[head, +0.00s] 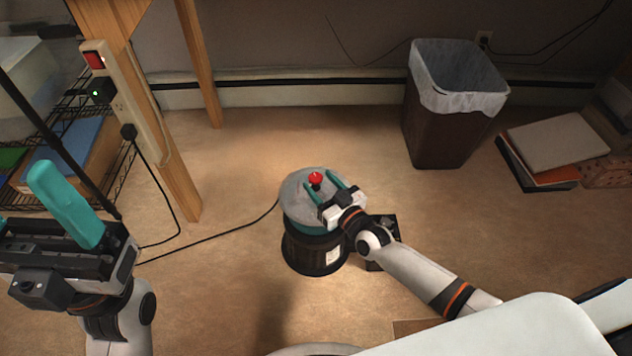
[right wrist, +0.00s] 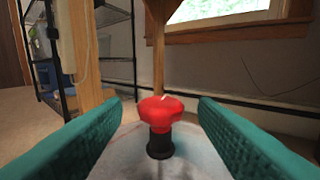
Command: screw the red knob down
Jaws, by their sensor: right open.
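The red knob (head: 316,178) stands upright on the grey top of a round drum-like stand (head: 296,208) with a teal band and a dark body. In the right wrist view the knob (right wrist: 161,112) has a wide red cap on a short black neck. My right gripper (head: 321,180) is open, its teal fingers on either side of the knob. In the wrist view a gap shows between the knob and each finger (right wrist: 160,101). My left gripper (head: 22,205) is at the left edge, far from the knob, with its teal fingers apart and one mostly cut off.
A lined brown bin (head: 436,125) stands at the back right beside stacked books (head: 555,142). A wooden post (head: 150,130) with a power strip and a wire shelf stand at the left. A black cable (head: 215,236) runs along the floor to the stand.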

